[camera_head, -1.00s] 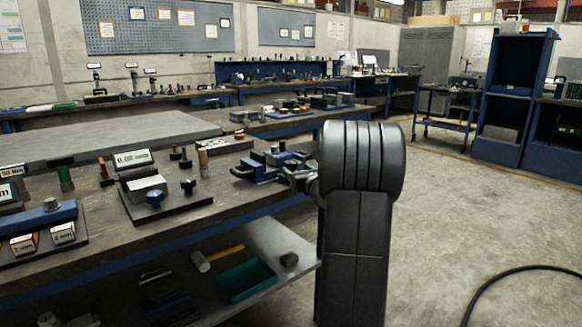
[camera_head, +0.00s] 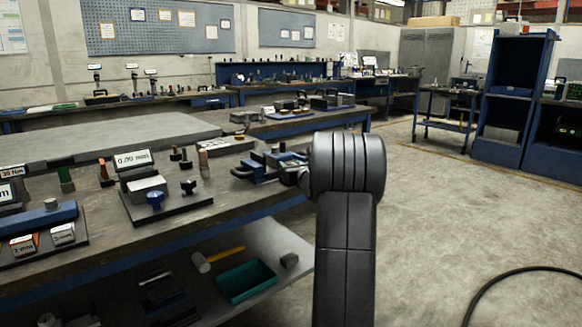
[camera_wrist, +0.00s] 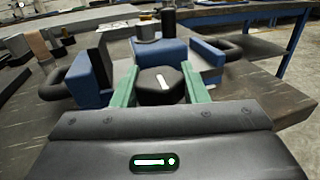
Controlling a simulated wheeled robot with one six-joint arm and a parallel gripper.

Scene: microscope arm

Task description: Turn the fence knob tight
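The fence knob (camera_wrist: 160,87) is black and faceted with a white mark on top, in the middle of the wrist view. It sits in front of a blue block (camera_wrist: 160,52) of the blue fixture. My gripper (camera_wrist: 160,76) has its two green fingers on the left and right of the knob, and no gap shows between fingers and knob. In the head view my gripper (camera_head: 299,178) reaches the right side of the blue fixture (camera_head: 262,172); the knob is hidden there behind my wrist.
Black curved handles (camera_wrist: 64,76) stand out from the fixture's sides. A lower shelf holds a teal tray (camera_head: 246,281).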

